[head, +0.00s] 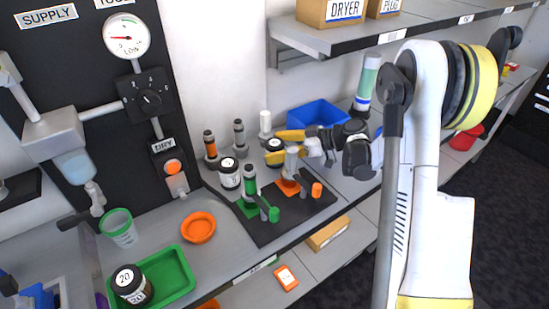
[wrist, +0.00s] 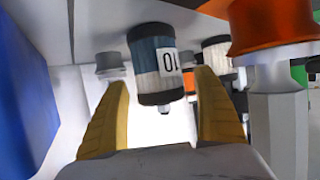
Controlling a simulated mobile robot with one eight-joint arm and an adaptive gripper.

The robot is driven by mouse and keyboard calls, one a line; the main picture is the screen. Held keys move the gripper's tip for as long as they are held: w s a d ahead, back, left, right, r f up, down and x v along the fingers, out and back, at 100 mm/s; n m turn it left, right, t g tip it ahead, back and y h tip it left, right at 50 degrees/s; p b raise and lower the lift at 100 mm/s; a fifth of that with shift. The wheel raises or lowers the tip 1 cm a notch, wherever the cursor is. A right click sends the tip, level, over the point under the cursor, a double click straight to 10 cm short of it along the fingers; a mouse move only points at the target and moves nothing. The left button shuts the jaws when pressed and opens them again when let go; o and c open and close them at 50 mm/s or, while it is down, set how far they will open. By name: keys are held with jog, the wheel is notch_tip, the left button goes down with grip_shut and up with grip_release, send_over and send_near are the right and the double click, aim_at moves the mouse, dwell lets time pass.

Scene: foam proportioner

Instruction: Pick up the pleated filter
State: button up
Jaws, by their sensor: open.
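No part is clearly marked as the pleated filter. A white upright cylinder (head: 265,122) stands at the back of the bench and may be it; I cannot make out pleats. In the wrist view the jar (wrist: 157,65), with an upside-down number label, appears between the open fingers (wrist: 165,95), with gaps on both sides. An orange-banded cylinder (head: 210,145) and a grey cylinder (head: 239,134) stand to the left.
Close by are another labelled jar (head: 229,174), a green-banded fitting (head: 250,182) and an orange fitting (head: 291,165) on a black mat (head: 266,232). A blue bin (head: 318,115) stands behind. An overhead shelf (head: 340,38) is above. A green tray (head: 176,279) lies front left.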

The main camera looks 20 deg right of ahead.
jog(key=shift+w+a+f, duration=0.15)
jog(key=shift+w+a, duration=0.05)
jog(key=shift+a, duration=0.1)
jog(key=c, duration=1.3)
